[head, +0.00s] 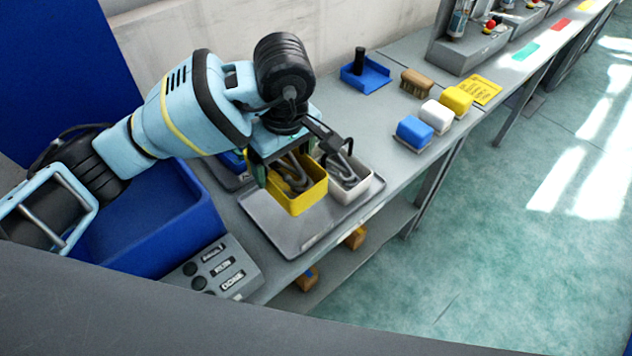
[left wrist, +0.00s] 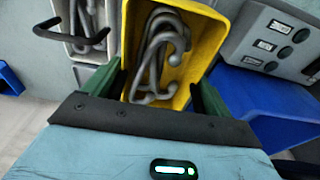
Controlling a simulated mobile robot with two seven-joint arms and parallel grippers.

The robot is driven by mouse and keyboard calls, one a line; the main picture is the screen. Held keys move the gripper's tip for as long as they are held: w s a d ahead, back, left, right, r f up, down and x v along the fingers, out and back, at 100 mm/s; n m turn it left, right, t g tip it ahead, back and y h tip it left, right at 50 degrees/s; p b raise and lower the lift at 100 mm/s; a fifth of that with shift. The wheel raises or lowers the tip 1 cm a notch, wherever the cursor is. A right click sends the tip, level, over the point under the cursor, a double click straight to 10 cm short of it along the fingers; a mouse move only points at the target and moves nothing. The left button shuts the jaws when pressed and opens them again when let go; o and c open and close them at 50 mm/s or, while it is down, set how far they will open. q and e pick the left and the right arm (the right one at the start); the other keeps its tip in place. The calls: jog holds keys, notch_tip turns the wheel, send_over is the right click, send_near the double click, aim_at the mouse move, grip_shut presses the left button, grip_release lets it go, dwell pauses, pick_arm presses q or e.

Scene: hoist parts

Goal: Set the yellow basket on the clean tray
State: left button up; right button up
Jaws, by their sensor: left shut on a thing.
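The yellow basket (head: 303,202) holds grey metal hooks. It also shows in the left wrist view (left wrist: 211,32). My left gripper (head: 284,158) is shut on the basket, its green fingers at two opposite sides in the left wrist view. The basket is upright over a grey metal tray (head: 278,232); I cannot tell whether its bottom touches the tray. A white basket (head: 357,194) with a dark handle and grey metal parts stands right beside it at the tray's right end. My right gripper is not in view.
A large blue bin (head: 150,225) and a grey labelled panel (head: 215,270) are left of the tray. A blue basket is partly hidden behind my gripper. Blue, white and yellow blocks (head: 414,131), a brush (head: 417,83) and a blue holder (head: 366,75) are farther along the bench.

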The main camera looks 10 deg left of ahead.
aim_at(287, 182)
pick_arm(q)
jog(key=shift+s+f, duration=0.1)
notch_tip(287, 182, down, 5)
jog(key=shift+f, duration=0.4)
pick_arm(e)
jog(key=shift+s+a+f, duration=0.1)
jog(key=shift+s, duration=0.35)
pick_arm(q)
jog(key=shift+f, duration=0.15)
jog(key=shift+f, duration=1.75)
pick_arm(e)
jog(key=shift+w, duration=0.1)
pick_arm(q)
jog(key=shift+f, duration=0.1)
jog(key=o, duration=1.5)
jog(key=shift+f, duration=0.1)
jog(key=shift+c, duration=0.2)
